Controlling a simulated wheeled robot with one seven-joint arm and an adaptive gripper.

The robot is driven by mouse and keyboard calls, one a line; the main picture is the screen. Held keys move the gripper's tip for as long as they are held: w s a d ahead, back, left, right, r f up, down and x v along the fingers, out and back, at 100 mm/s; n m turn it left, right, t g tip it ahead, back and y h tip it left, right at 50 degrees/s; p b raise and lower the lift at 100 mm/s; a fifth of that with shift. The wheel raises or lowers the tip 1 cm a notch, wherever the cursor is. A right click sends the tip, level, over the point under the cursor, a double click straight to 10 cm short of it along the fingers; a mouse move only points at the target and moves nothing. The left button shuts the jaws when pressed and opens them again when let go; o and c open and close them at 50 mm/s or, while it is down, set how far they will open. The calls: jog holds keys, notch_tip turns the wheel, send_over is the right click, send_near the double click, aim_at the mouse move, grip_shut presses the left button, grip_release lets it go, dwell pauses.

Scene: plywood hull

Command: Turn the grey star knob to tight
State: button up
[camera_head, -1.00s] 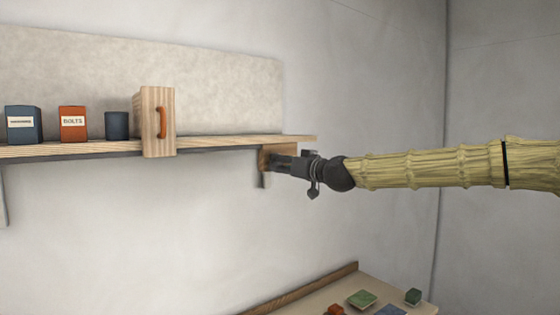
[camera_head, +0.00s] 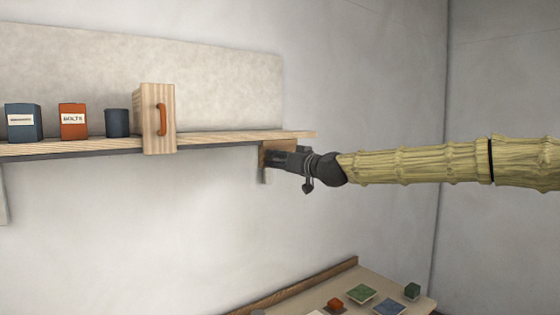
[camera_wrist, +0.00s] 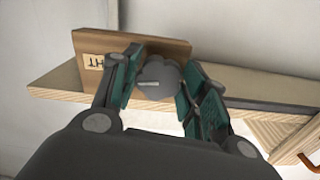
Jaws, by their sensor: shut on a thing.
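The grey star knob (camera_wrist: 158,80) sits on a wooden board (camera_wrist: 90,42) in the wrist view. A pale line runs across the knob's face, lying nearly level in that view. A label on the board's left shows the letters "HT"; the rest of it is hidden. My gripper (camera_wrist: 162,85) has its two teal-padded fingers on either side of the knob, shut on it. In the head view my gripper (camera_head: 280,158) reaches the wooden board (camera_head: 265,150) under the shelf's right end, and the knob is hidden there.
The shelf (camera_head: 225,141) holds a blue box (camera_head: 23,122), an orange bolts box (camera_head: 73,121), a dark cup (camera_head: 117,122) and a wooden box with an orange handle (camera_head: 153,118). Below right, a table (camera_head: 320,295) bears small coloured blocks. The wall around my arm is clear.

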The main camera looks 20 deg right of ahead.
jog(key=shift+f+m+b, duration=0.1)
jog(key=shift+m+b, duration=0.2)
jog(key=shift+b, duration=0.8)
jog(key=shift+m+b, duration=0.6)
jog(key=shift+m, duration=0.1)
jog(key=o, duration=0.6)
jog(key=shift+o, duration=0.2)
jog(key=v, duration=1.2)
